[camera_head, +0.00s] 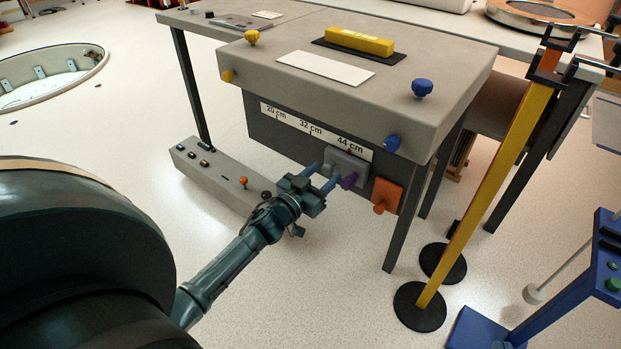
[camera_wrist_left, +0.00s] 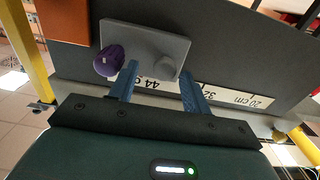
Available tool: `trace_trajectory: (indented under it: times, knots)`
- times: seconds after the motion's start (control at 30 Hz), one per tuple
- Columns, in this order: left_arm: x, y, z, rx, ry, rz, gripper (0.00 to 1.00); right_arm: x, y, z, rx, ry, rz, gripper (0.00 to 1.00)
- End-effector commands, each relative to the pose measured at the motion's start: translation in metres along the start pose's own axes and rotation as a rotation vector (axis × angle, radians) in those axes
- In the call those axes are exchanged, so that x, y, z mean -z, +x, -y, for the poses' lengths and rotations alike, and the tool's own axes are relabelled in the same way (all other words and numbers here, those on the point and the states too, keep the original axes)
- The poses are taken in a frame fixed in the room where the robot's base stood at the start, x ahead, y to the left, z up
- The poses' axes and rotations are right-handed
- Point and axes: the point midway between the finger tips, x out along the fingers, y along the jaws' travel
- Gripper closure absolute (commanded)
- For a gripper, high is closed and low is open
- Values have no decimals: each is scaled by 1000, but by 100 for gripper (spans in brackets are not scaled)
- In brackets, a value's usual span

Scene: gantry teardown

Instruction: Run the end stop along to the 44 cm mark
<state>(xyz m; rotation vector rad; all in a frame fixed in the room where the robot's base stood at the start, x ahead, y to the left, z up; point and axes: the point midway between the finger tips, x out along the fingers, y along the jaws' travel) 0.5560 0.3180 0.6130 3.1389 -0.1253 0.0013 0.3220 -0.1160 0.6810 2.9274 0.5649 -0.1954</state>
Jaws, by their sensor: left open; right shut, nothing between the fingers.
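The end stop is a grey plate (camera_head: 346,167) with a purple knob (camera_head: 348,181) on the dark front panel of the grey table. It sits just below the 44 cm mark on the white scale strip (camera_head: 311,131); exact alignment is hard to tell. My left gripper (camera_head: 322,176) is open in front of the plate. In the left wrist view, its two blue fingers (camera_wrist_left: 158,80) reach toward the grey plate (camera_wrist_left: 150,45), with the purple knob (camera_wrist_left: 108,60) outside them at left. Contact cannot be told. My right gripper is out of view.
An orange block (camera_head: 387,193) sits on the panel right of the end stop. Yellow and blue knobs, including a blue one (camera_head: 392,143), stick out of the table. A grey floor box (camera_head: 220,177) lies left of the gripper. A yellow post (camera_head: 485,180) stands at right.

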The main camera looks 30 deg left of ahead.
Motion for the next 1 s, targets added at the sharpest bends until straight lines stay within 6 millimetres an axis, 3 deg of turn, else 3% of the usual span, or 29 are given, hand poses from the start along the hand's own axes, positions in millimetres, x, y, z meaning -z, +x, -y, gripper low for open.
trace_trajectory:
  times: [0.53,0.73,1.0]
  knots:
    - [0,-108,-1,-1,-2,4,52,-1,-9,-2,16,53,161,100]
    - [0,-125,-2,-2,-2,1,52,-2,-10,-1,21,61,183,100]
    - [0,-127,-1,-2,-1,0,52,-3,-10,-1,22,62,187,100]
